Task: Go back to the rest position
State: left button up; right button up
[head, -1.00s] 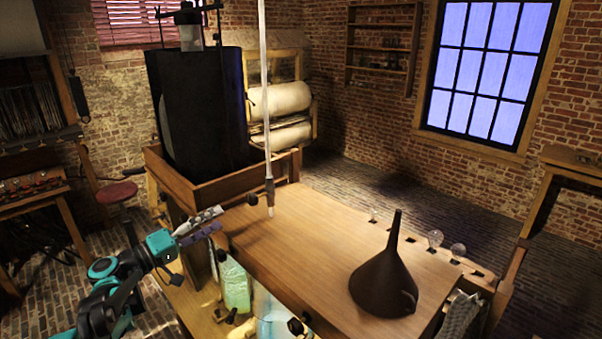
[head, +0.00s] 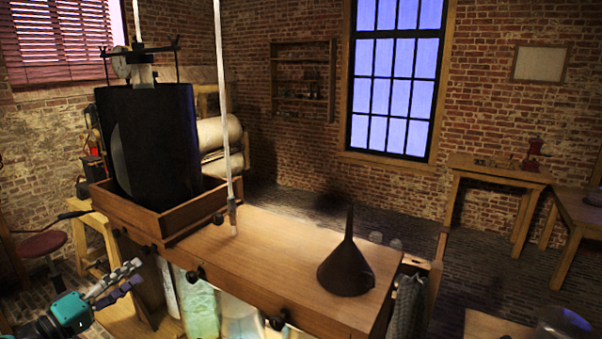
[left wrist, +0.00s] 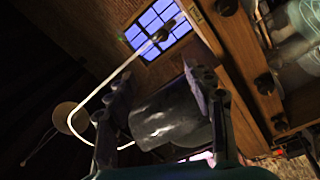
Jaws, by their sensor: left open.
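My left gripper (head: 116,282) is at the lower left of the head view, left of the wooden bench. Its two fingers are apart and nothing shows held between them. In the left wrist view the fingers (left wrist: 160,98) stand either side of a dark, shiny rounded shape (left wrist: 168,118); it looks to be beyond them. Glass jars (head: 198,305) with pale contents stand under the bench top, and they also show at the upper right of the left wrist view (left wrist: 297,52). My right gripper is not in view.
The bench top (head: 275,245) carries a dark funnel (head: 345,268). A tall black vessel (head: 150,145) stands in a wooden tray (head: 165,222) at its left end. A pale tube (head: 224,120) hangs over the bench. A red stool (head: 42,243) stands at the left.

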pick_arm(q)
jog(key=s+d+f+m+g+y+b, duration=0.1)
jog(key=s+d+f+g+b, duration=0.2)
jog(key=d+f, duration=0.6)
jog(key=s+d+f+m+g+y+b, duration=0.15)
jog(key=d+f+g+b, duration=0.25)
jog(key=d+f, duration=0.45)
jog(key=s+d+f+m+g+y+b, duration=0.2)
jog(key=s+f+y+b, duration=0.5)
jog(key=s+f, duration=0.7)
notch_tip(320, 180, down, 3)
jog(key=shift+s+d+f+m+b, duration=0.1)
jog(key=shift+s+d+m+b, duration=0.25)
jog(key=shift+d+m+b, duration=0.45)
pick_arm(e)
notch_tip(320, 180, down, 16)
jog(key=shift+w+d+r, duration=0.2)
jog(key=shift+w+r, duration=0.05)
pick_arm(q)
jog(key=shift+a, duration=0.15)
